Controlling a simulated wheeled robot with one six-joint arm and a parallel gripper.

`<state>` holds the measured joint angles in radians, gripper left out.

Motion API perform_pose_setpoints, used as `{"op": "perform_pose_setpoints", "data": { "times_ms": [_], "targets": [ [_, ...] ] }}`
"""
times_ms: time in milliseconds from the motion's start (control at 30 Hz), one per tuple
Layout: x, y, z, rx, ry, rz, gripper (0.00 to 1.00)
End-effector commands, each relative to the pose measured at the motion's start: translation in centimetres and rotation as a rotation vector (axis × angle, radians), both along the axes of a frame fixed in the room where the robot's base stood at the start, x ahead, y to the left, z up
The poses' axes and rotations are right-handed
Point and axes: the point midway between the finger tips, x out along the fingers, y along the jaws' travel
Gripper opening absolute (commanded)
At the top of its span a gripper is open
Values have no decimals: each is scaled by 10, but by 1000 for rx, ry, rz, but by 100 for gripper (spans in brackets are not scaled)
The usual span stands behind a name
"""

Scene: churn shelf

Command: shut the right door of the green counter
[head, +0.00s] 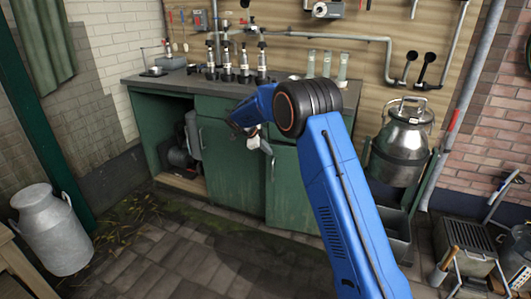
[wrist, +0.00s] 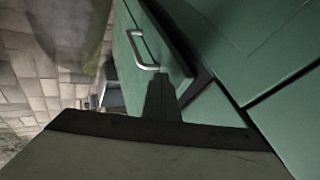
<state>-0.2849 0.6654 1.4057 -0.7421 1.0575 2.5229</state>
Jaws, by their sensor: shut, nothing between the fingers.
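The green counter (head: 170,98) stands against the back wall. Its right door (head: 288,190) is partly hidden behind my blue arm in the head view. In the wrist view the green door (wrist: 172,48) with a metal bar handle (wrist: 148,66) stands slightly ajar, with a dark gap between its edge and the counter frame. My gripper (head: 266,149) is at the upper part of the counter front. In the wrist view its dark fingers (wrist: 162,88) are together and empty, close to the door's edge beside the handle. I cannot tell whether they touch the door.
The counter's left compartment is open, with a grey machine (head: 183,148) inside. Bottles (head: 262,62) stand on the worktop. A metal churn (head: 403,140) is at the right, and a milk can (head: 52,230) at the left. The paved floor in front is clear.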

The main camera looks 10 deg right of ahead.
Motion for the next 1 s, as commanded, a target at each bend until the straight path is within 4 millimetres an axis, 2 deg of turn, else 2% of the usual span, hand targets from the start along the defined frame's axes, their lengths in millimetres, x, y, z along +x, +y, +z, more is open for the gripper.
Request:
{"op": "perform_pose_setpoints", "data": {
  "times_ms": [500, 567, 800, 1000],
  "targets": [
    [8, -3, 1, 0, 0, 0, 0],
    [13, -5, 0, 0, 0, 0, 0],
    [51, -21, 0, 0, -1, -2, 0],
    [67, -28, 1, 0, -2, 1, 0]
  ]
}}
